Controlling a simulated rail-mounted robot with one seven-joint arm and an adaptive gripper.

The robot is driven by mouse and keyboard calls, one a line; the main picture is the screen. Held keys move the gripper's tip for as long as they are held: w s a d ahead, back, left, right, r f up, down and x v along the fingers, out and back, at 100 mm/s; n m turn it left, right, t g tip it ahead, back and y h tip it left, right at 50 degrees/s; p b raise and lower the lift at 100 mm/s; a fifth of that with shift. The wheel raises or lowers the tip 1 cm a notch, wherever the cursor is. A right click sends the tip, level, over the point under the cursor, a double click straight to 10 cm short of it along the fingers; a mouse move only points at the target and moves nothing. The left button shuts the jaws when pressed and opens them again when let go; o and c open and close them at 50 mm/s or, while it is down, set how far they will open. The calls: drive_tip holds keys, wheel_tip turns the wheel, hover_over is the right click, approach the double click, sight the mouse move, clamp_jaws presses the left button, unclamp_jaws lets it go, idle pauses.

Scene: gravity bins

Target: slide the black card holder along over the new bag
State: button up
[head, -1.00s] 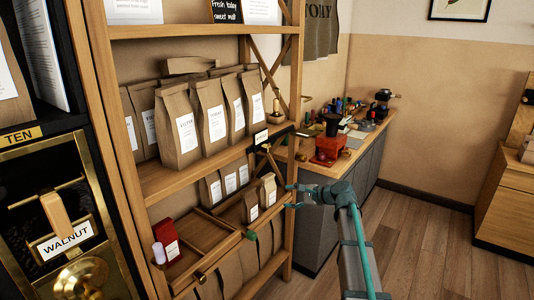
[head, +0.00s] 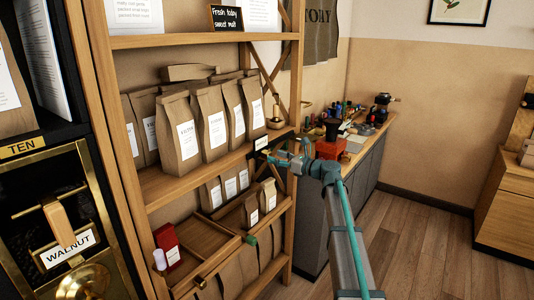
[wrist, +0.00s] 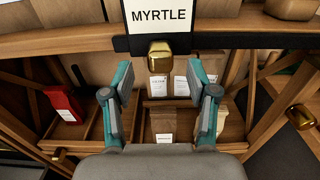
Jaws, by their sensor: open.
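The black card holder (wrist: 205,41) carries a white card reading MYRTLE. It sits on the front edge of the shelf with the large bags, and a brass knob (wrist: 160,56) hangs below it. In the head view the card holder (head: 261,142) is at the shelf's right end, right of the standing kraft bags (head: 212,122). My gripper (wrist: 158,85) is open, its fingers apart on either side of the knob and just short of it. I see no contact. It also shows in the head view (head: 273,157). I cannot tell which bag is the new one.
Small bags (head: 251,210) and a red box (head: 167,243) stand in the lower compartments. A small brass piece (head: 276,120) stands on the shelf's right end. A cluttered counter (head: 352,148) lies behind right.

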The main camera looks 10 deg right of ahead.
sight(267, 154)
drive_tip(key=shift+p+x, duration=0.55)
drive_tip(key=shift+x, duration=2.05)
drive_tip(key=shift+c, duration=0.3)
clamp_jaws()
